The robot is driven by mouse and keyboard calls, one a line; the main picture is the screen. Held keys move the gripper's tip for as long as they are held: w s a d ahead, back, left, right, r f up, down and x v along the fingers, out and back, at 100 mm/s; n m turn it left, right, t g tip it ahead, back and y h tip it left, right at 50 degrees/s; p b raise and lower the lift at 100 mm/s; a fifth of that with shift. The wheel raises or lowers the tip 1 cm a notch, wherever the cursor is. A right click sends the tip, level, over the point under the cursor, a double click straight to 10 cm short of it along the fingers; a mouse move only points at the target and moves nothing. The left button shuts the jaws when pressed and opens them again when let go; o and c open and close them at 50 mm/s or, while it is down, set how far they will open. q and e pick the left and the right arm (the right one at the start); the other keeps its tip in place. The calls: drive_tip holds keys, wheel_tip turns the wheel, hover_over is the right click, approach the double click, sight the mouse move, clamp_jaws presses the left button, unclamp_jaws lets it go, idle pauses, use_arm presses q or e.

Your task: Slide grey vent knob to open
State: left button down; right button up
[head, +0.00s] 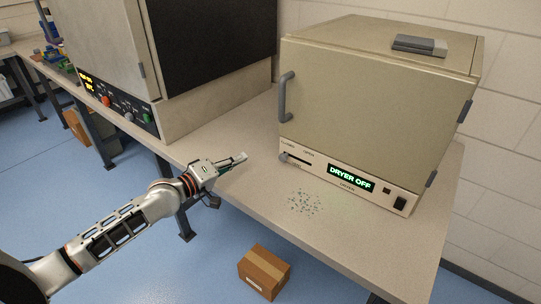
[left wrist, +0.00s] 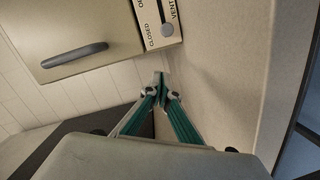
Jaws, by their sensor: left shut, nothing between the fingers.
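The grey vent knob (head: 284,157) is at the left end of its slot on the front panel of the beige dryer (head: 375,117). In the left wrist view the knob (left wrist: 166,30) is near the word CLOSED, beside the VENT lettering. My left gripper (head: 241,158) is left of the panel, over the table's front part, apart from the knob. Its green-sided fingers (left wrist: 160,78) are together and hold nothing. My right gripper is not in view.
The dryer's display (head: 351,178) reads DRYER OFF. Its door handle (head: 286,97) sticks out above the knob. Small bits (head: 305,202) lie on the table (head: 330,235). A larger oven (head: 165,60) stands at the left. A cardboard box (head: 264,271) is on the floor.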

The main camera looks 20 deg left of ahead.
sight(284, 157)
use_arm(q)
drive_tip(key=shift+w, duration=0.1)
